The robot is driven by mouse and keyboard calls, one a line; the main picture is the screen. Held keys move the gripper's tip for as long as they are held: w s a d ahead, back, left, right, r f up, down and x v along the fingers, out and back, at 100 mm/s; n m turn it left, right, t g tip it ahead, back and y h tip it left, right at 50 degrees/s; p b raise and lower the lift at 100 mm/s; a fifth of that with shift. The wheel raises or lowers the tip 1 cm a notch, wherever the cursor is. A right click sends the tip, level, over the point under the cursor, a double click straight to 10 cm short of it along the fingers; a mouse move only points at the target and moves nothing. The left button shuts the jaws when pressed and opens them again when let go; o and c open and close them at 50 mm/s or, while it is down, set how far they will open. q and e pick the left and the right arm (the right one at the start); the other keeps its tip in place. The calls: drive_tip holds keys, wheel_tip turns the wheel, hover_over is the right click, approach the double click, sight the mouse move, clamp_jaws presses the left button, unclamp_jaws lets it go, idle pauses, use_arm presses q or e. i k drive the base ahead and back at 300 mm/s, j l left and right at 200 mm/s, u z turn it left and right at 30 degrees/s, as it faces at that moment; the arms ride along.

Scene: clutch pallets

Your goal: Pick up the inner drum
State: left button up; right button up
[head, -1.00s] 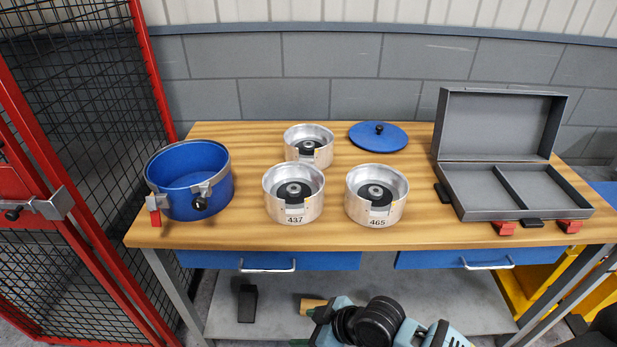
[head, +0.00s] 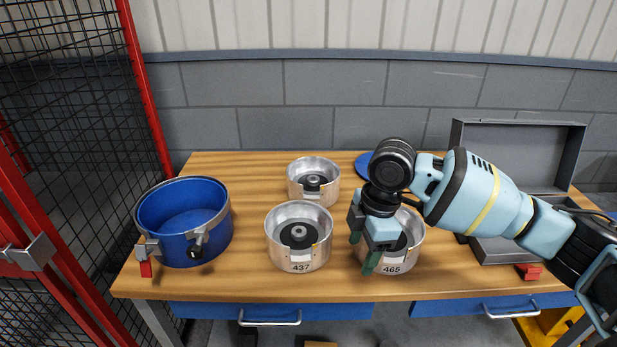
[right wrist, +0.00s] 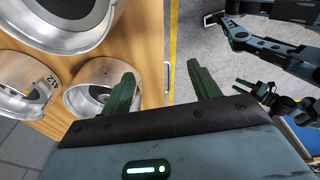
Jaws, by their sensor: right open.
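Three silver open-topped drums with dark hubs stand upright on the wooden bench: one marked 437 (head: 300,258), one marked 465 (head: 405,262) and one behind them (head: 302,190) with no readable number. A larger blue drum (head: 160,240) with metal clamps stands to their left. My right gripper (head: 362,252) is open, its green fingers pointing down at the left side of drum 465 and partly hiding it. The right wrist view shows the open fingers (right wrist: 160,80) empty, with silver drums at the left. Contact with a drum cannot be told.
A blue lid (head: 362,165) lies at the back, partly behind my right arm. An open grey case (head: 510,140) stands at the right, partly hidden by the arm. A red-framed mesh cage (head: 140,90) is at the left. Bare bench shows in front of drum 437.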

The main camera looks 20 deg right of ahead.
sight(316, 179)
drive_tip(key=i, duration=1.2)
